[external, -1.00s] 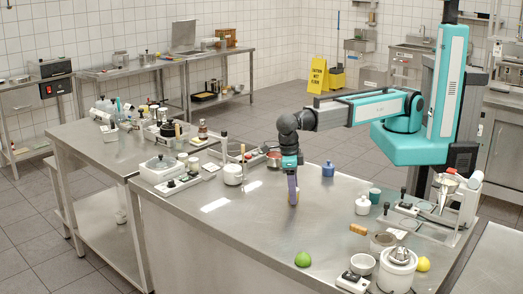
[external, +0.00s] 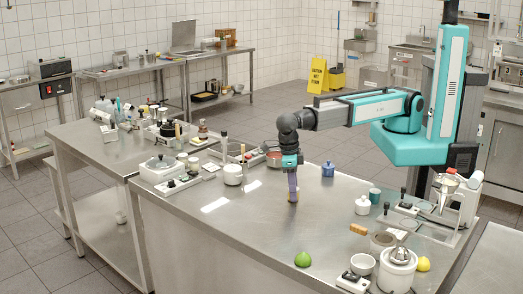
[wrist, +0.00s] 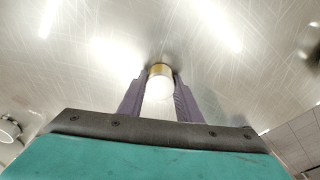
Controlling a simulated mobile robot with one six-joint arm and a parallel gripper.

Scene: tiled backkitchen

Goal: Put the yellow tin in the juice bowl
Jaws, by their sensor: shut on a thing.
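My gripper (external: 292,192) points straight down at the steel table, its purple fingers closed on a small tin. I cannot tell which of these is the juice bowl.
A green lime (external: 303,259) lies left of the white bowl, and a lemon (external: 423,264) lies right of the juicer. A blue jar (external: 328,169) and a white lidded pot (external: 362,205) stand right of my gripper. The table centre is mostly clear.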

